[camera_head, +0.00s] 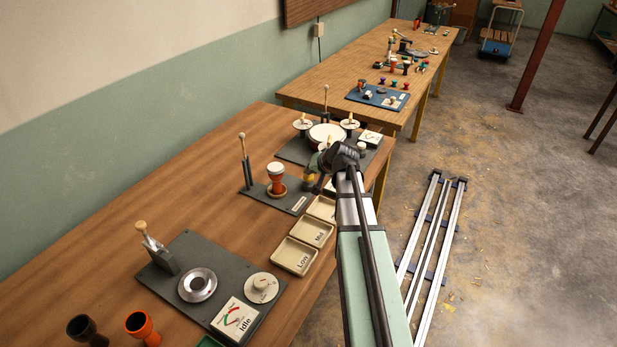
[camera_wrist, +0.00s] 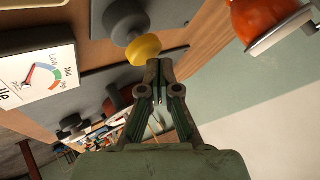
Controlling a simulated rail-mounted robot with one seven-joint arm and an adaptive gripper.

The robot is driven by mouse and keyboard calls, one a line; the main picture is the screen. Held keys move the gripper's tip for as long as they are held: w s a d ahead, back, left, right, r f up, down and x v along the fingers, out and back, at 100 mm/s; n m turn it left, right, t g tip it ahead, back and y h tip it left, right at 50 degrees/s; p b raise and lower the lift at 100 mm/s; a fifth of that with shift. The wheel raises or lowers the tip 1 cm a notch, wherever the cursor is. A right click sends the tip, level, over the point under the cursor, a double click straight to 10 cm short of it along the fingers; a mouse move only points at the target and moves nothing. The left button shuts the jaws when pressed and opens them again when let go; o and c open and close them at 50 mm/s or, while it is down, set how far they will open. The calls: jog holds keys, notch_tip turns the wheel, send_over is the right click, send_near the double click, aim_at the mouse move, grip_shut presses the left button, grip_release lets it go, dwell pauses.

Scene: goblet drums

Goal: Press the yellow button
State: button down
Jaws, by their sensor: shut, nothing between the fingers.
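The yellow button (camera_wrist: 145,48) is a rounded yellow piece at the end of a dark grey body (camera_wrist: 122,18) in the wrist view. My gripper (camera_wrist: 159,68) is shut and empty, with its fingertips right beside the button's edge. Whether they touch it is unclear. In the head view the yellow button (camera_head: 309,179) shows as a small patch beside an orange goblet drum, partly hidden by my gripper (camera_head: 315,171).
The orange drum (camera_head: 276,173) stands on a dark board left of my gripper, with a stick upright nearby. A meter (camera_wrist: 38,78) shows in the wrist view. Cream trays, one labelled Low (camera_head: 294,256), lie in front. Another board (camera_head: 215,276) holds a metal ring and a dial.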

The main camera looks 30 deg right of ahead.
aim_at(310, 176)
jog(key=shift+f+b, duration=0.7)
jog(key=shift+f, duration=0.3)
dwell(1.0)
jog(key=shift+r, duration=0.15)
jog(key=shift+r+p, duration=0.75)
jog(key=shift+r, duration=0.6)
jog(key=shift+r+p, duration=1.35)
jog(key=shift+r, duration=1.1)
jog(key=shift+f, duration=0.1)
